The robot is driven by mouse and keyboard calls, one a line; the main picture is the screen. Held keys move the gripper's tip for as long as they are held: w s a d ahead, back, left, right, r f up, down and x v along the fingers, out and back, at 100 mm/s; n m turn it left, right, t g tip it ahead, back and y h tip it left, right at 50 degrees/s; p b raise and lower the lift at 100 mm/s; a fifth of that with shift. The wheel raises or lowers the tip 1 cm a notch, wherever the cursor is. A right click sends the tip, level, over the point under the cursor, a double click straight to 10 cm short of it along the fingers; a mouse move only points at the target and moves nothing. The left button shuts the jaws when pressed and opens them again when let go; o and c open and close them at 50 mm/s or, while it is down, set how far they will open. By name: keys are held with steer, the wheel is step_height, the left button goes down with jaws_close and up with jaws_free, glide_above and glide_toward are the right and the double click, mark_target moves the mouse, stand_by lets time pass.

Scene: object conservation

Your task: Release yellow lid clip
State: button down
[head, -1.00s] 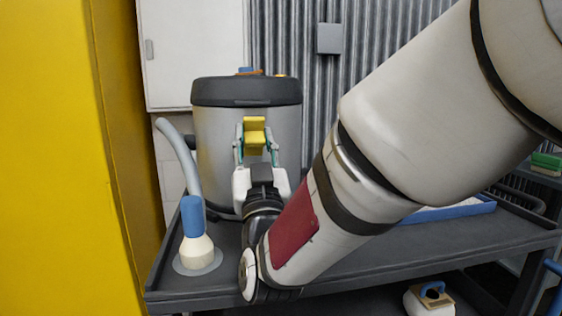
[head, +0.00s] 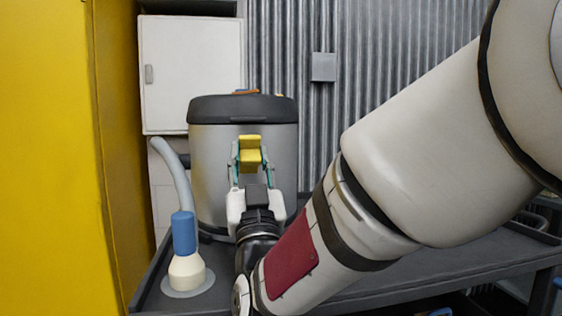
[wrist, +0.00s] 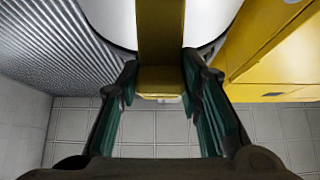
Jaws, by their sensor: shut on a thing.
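The yellow lid clip (head: 250,157) is on the front of a grey canister (head: 215,165), just below its dark lid (head: 240,109). My gripper (head: 249,160) reaches up to it from below, one finger on each side. In the wrist view the clip (wrist: 160,80) fills the space between the green-padded fingers of my gripper (wrist: 160,88), which are shut on it. The clip's upper part lies close to the canister front. Whether its hook is still engaged on the lid cannot be told.
A grey hose (head: 174,175) curves beside the canister, above a blue-and-cream nozzle (head: 185,250) on the dark cart (head: 420,278). A yellow cabinet (head: 60,160) stands close on the left. A white wall box (head: 190,70) and corrugated wall (head: 400,60) are behind.

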steer(key=c, duration=1.1)
jaws_free()
steer(key=shift+s+f, duration=0.15)
steer(key=shift+s, duration=0.05)
steer(key=s+d, duration=0.1)
steer(key=s, duration=0.3)
steer(key=s+d, duration=0.1)
steer(key=s, duration=0.3)
steer(key=s+d, duration=0.1)
steer(key=s, duration=0.3)
steer(key=shift+d+f, duration=0.2)
steer(key=shift+d, duration=0.1)
